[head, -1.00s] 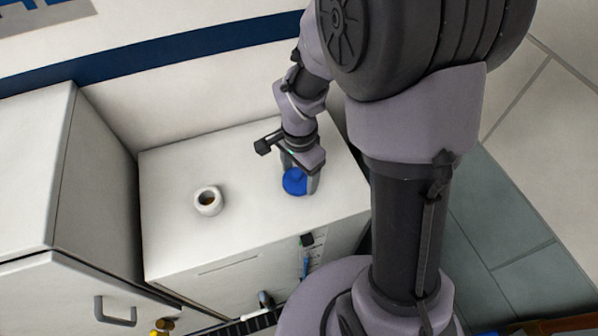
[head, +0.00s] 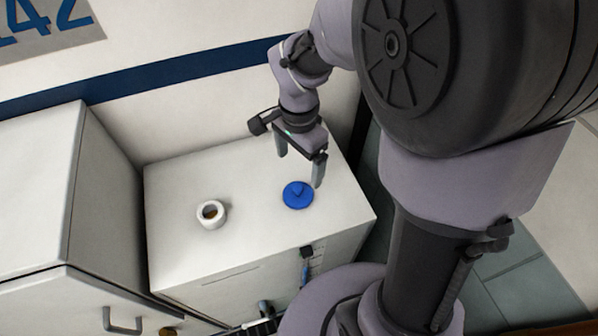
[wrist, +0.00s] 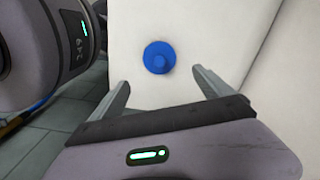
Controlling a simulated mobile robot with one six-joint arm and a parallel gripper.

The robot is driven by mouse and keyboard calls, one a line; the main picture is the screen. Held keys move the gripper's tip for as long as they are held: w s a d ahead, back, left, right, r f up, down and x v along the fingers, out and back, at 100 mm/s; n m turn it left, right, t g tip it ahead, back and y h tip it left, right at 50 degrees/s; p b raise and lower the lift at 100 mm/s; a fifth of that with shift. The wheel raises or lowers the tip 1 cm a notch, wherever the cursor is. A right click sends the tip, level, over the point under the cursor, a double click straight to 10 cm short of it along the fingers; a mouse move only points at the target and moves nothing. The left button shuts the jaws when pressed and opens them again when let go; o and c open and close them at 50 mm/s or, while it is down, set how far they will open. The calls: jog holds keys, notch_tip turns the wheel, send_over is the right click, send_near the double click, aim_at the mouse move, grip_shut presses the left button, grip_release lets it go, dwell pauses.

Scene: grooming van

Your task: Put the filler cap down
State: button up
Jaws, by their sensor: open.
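The blue filler cap (head: 298,195) lies on the white top of the low cabinet (head: 250,240), near its right side. It also shows in the wrist view (wrist: 159,57), beyond the fingertips, with its raised grip facing up. My gripper (head: 300,169) is open and empty, above and a little behind the cap in the head view. The fingers stand apart and do not touch the cap. In the wrist view my gripper (wrist: 162,82) has clear space between its two fingers.
A white round filler neck (head: 211,214) with a dark opening stands on the same top, left of the cap. A taller white cabinet (head: 40,190) stands at the left. The wall with a blue stripe (head: 180,70) rises behind. The top between neck and cap is clear.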

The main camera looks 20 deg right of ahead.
jog(key=s+a+r+n+t+y, duration=0.1)
jog(key=s+a+r+n+t, duration=0.1)
jog(key=s+r, duration=0.4)
jog(key=s+a+r+n+t+y, duration=0.1)
jog(key=s+a+r+n+t, duration=0.1)
jog(key=s+r+n, duration=0.5)
jog(key=shift+a+r+t, duration=0.15)
jog(key=shift+r+t, duration=0.05)
jog(key=shift+t, duration=0.7)
